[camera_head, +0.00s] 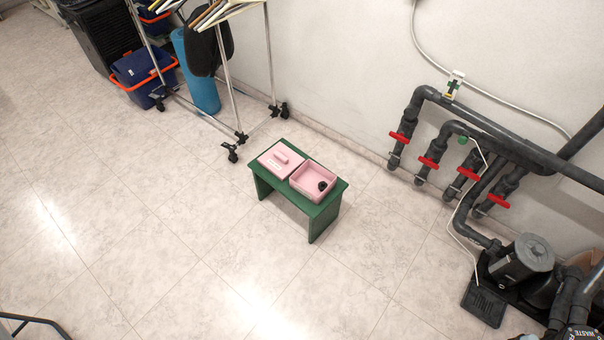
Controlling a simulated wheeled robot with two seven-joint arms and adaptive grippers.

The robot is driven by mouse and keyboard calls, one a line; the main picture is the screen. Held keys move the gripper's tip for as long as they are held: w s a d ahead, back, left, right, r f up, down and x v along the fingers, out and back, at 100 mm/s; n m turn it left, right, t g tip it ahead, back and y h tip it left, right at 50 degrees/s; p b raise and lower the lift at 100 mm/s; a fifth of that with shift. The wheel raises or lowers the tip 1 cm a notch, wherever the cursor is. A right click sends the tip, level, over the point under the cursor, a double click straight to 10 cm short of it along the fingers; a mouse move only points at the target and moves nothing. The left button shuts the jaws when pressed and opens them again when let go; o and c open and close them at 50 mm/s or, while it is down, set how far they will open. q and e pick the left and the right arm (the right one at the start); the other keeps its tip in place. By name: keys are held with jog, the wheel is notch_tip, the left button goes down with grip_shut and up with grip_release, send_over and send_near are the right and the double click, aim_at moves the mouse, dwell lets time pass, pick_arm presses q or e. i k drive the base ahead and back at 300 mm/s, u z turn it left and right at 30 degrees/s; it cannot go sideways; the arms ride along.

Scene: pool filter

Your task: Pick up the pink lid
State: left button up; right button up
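The pink lid (275,163) lies flat on the left part of a small green stool (313,211). Neither of my grippers can be made out in the head view.
A wheeled clothes rack (226,87) stands behind left of the stool, near the wall. Grey pipes with red valve handles (428,162) and a pump (522,261) are at the right. A blue crate (137,68) is at the back left. The tiled floor in front is clear.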

aim_at(281, 161)
jog(key=u, duration=0.9)
jog(key=i, duration=1.55)
jog(key=z, duration=2.95)
jog(key=k, duration=0.75)
jog(key=u, duration=1.45)
